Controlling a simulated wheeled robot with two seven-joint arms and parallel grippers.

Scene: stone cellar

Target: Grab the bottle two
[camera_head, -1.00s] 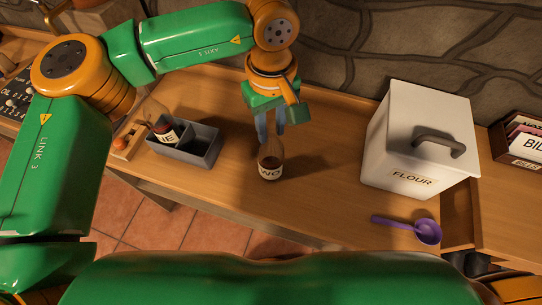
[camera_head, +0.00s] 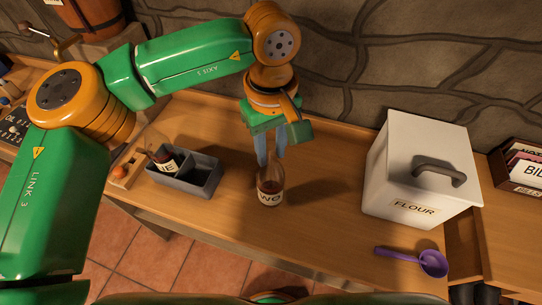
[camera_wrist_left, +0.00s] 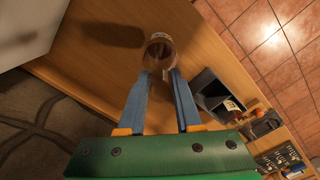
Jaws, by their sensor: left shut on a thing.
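In the left wrist view, the bottle (camera_wrist_left: 160,46) shows between and beyond the fingertips of the left gripper (camera_wrist_left: 162,75). The bottle's neck is partly hidden by the fingers. My right gripper is not in view.
A grey divided box (camera_head: 200,178) stands left of the bottle, with another bottle (camera_head: 162,157) leaning in its left compartment; its right compartment looks empty. A white flour bin (camera_head: 415,165) and purple scoop (camera_head: 432,262) are to the right. A stone wall rises behind.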

